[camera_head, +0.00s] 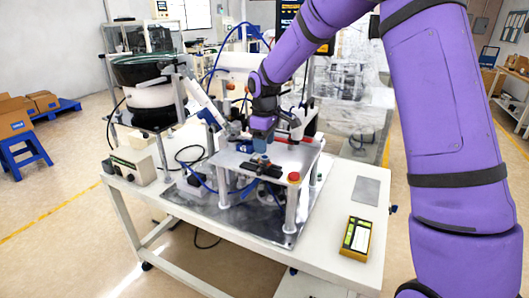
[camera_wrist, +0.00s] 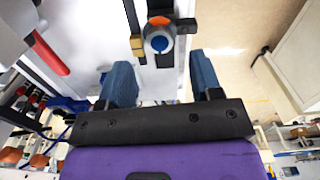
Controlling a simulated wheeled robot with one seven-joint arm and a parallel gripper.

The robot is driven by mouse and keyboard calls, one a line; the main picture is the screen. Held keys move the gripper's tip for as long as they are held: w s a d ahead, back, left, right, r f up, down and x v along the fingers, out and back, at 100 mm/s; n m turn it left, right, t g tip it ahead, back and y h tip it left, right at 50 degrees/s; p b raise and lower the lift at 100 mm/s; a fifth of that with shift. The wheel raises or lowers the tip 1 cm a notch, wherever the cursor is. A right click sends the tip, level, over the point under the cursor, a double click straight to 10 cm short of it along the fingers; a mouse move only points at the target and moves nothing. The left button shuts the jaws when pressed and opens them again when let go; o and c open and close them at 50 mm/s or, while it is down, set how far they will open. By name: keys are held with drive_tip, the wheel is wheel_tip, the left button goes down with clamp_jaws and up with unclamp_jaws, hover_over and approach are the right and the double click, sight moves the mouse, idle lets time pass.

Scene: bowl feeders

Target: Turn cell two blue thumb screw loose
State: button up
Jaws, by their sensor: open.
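A round knob with a blue centre (camera_wrist: 159,43), likely the blue thumb screw, shows in the wrist view between a black bracket and an orange part. My gripper (camera_wrist: 160,72) is open, with its two blue fingers apart. The knob lies beyond the fingertips, roughly centred between them, and nothing is held. In the head view my gripper (camera_head: 262,137) hangs over the raised grey plate (camera_head: 228,160) of the fixture. A black bracket (camera_head: 262,169) sits on that plate below it. The knob is too small to make out clearly in the head view.
A red button (camera_head: 293,177) stands at the plate's right front corner. The bowl feeder (camera_head: 147,95) is behind at left. A control box (camera_head: 132,165) and a yellow meter (camera_head: 356,238) lie on the white table (camera_head: 318,235). A red-handled part (camera_wrist: 51,54) is left of the fingers.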

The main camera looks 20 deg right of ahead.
sight(265, 157)
wheel_tip(265, 157, up, 7)
drive_tip(key=shift+f, duration=0.2)
idle(0.5)
drive_tip(key=s+d+r+m+t, duration=0.1)
drive_tip(key=s+d+r+m, duration=0.1)
drive_tip(key=s+r, duration=0.55)
drive_tip(key=s+d+r+m+t, duration=0.25)
drive_tip(key=s+r, duration=0.25)
drive_tip(key=s, duration=0.6)
drive_tip(key=s+d+m+t, duration=0.2)
drive_tip(key=s+m, duration=0.3)
drive_tip(key=s, duration=1.4)
drive_tip(key=shift+f, duration=0.45)
